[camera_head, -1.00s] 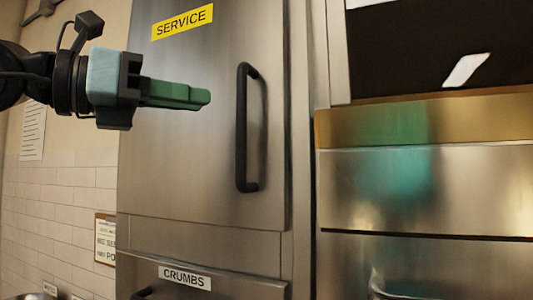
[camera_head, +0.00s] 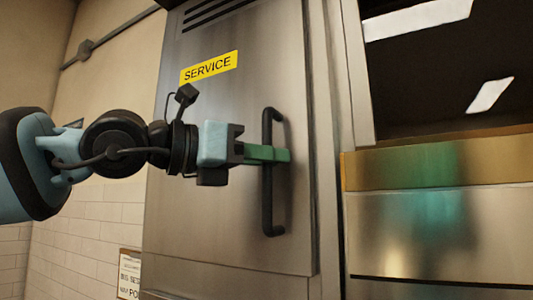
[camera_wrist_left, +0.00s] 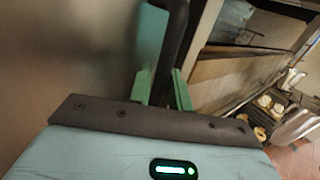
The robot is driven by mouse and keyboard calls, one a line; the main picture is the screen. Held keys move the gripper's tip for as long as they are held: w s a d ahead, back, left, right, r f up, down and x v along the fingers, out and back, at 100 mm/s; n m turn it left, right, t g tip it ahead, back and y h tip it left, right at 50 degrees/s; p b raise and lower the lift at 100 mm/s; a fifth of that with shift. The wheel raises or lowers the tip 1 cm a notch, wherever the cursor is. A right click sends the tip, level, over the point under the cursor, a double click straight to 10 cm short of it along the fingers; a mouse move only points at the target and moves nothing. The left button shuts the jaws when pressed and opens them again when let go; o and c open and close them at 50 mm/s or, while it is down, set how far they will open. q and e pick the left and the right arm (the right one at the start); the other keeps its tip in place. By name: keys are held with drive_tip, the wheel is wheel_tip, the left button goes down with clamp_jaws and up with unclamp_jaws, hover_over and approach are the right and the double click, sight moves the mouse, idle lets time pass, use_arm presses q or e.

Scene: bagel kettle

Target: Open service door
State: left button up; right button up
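The service door (camera_head: 215,215) is a tall steel panel with a yellow SERVICE label (camera_head: 209,67). It looks closed in the head view. Its black vertical bar handle (camera_head: 267,205) is on the right side of the door. My left gripper (camera_head: 285,155) reaches the handle from the left, with its green fingers at the upper middle of the bar. In the left wrist view the handle (camera_wrist_left: 176,35) runs between the two green fingers (camera_wrist_left: 164,90). Whether they press on it cannot be told. My right gripper is not in view.
A steel and brass unit (camera_head: 440,230) with a dark opening above stands right of the door. A tiled wall (camera_head: 105,225) with a printed sign (camera_head: 130,275) is at the left. The wrist view shows a shelf with several items (camera_wrist_left: 270,105) farther off.

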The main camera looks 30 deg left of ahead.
use_arm(q)
drive_tip(key=shift+w+d, duration=0.1)
drive_tip(key=shift+w, duration=0.1)
drive_tip(key=shift+c, duration=0.2)
clamp_jaws()
drive_tip(key=shift+s, duration=0.15)
